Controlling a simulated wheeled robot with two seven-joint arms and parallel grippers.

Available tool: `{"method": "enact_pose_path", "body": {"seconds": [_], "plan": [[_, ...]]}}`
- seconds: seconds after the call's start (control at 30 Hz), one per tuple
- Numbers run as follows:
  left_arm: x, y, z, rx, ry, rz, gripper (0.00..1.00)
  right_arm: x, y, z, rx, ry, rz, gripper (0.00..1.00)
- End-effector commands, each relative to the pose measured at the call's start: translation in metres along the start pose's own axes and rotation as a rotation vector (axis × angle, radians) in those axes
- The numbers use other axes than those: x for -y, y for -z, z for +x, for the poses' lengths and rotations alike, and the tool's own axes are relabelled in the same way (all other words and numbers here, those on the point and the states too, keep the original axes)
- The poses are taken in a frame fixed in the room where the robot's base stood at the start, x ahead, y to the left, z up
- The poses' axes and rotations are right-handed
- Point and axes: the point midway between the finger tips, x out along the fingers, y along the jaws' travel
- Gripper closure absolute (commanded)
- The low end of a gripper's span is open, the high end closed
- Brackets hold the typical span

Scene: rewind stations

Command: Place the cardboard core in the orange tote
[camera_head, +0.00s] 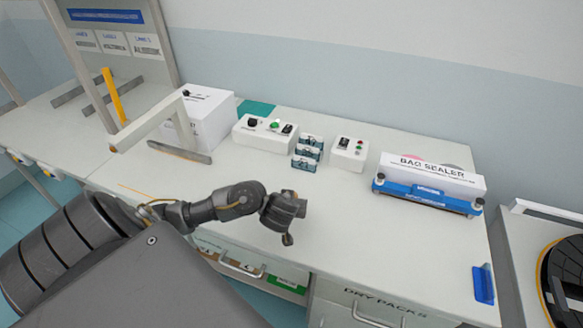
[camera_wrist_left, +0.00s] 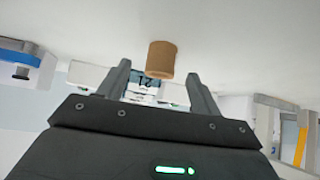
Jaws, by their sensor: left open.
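The cardboard core (camera_wrist_left: 161,60) is a short brown cylinder in the left wrist view. It shows between and just beyond the tips of my left gripper (camera_wrist_left: 160,76), with a gap on each side. In the head view my left gripper (camera_head: 288,236) is over the front part of the white bench, and I cannot make out the core there; the gripper may hide it. The gripper is open and holds nothing. I see no orange tote in either view. My right gripper is not in view.
The white bench (camera_head: 370,215) carries a bag sealer (camera_head: 428,182) at the right, switch boxes (camera_head: 265,133) and small blue-labelled blocks (camera_head: 307,152) at the back, and a white box with an arm (camera_head: 205,118) at the left. A blue holder (camera_head: 483,285) sits at the right edge.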

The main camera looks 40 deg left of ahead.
Motion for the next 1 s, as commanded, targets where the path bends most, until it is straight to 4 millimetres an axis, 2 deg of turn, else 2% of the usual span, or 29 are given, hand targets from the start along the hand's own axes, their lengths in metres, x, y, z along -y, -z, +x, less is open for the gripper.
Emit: {"method": "enact_pose_path", "body": {"seconds": [0.17, 0.4, 0.5, 0.8, 1.0], "plan": [[0.000, 0.001, 0.004, -0.001, 0.000, 0.001, 0.35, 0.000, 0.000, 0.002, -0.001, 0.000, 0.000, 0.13], [0.003, 0.006, 0.041, -0.003, 0.001, 0.001, 0.35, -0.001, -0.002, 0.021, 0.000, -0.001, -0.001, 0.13], [0.003, 0.006, 0.051, -0.002, 0.001, 0.001, 0.35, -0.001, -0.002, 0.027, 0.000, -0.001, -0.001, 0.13], [0.003, 0.007, 0.052, 0.001, 0.000, 0.000, 0.35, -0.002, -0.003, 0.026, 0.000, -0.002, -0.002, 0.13], [0.003, 0.007, 0.052, 0.001, -0.001, 0.000, 0.61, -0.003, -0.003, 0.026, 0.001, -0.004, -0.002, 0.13]]}}
